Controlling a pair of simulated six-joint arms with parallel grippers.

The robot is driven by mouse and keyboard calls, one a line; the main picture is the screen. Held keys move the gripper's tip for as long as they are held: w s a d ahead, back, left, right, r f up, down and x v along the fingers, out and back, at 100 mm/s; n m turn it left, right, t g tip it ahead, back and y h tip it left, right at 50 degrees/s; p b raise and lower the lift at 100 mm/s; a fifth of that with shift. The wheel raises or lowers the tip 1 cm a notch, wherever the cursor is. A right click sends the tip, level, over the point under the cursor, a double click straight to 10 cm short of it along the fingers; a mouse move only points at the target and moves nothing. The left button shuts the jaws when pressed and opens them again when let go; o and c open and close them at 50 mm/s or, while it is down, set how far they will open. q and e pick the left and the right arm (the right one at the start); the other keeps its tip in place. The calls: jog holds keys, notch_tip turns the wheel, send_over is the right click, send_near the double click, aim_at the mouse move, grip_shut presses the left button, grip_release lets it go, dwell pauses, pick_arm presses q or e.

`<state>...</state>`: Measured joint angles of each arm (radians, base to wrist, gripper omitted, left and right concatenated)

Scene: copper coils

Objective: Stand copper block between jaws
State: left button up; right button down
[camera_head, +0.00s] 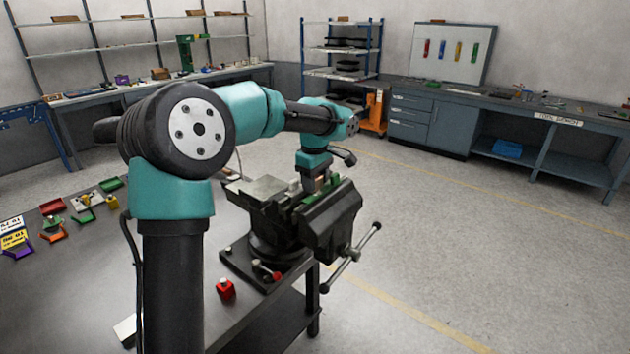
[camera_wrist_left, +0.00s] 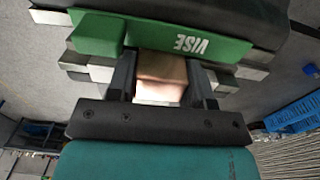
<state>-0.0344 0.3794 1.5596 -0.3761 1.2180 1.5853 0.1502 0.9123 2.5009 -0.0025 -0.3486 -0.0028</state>
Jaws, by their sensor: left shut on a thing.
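The copper block (camera_wrist_left: 162,72) shows in the left wrist view as a pinkish piece with a pale lower face, between the two dark fingers of my left gripper (camera_wrist_left: 161,62). The gripper is shut on it. The green face of the vise, marked VISE (camera_wrist_left: 188,43), lies right beside the block and fingertips. In the head view my left gripper (camera_head: 317,186) points down at the black bench vise (camera_head: 335,222), over its jaws. The block is not clear there, and I cannot tell whether it touches the jaws or the vise floor. My right gripper is not in view.
The vise stands at the corner of a dark table (camera_head: 75,300), its handle bar (camera_head: 350,258) sticking out to the right. A red block (camera_head: 226,289) sits by the table edge. Several small coloured parts and cards lie at the left. Floor is open to the right.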

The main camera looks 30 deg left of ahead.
pick_arm(q)
jog(key=f, duration=0.3)
jog(key=shift+s+d+g, duration=0.2)
jog(key=shift+g, duration=0.1)
jog(key=o, duration=0.9)
jog(key=shift+f, duration=0.1)
jog(key=shift+o, duration=0.3)
jog(key=shift+a+r, duration=0.2)
jog(key=shift+r, duration=1)
jog(key=shift+w+d+r, duration=0.1)
jog(key=shift+w+r, duration=0.05)
jog(key=shift+r, duration=2.95)
jog(key=shift+w, duration=0.1)
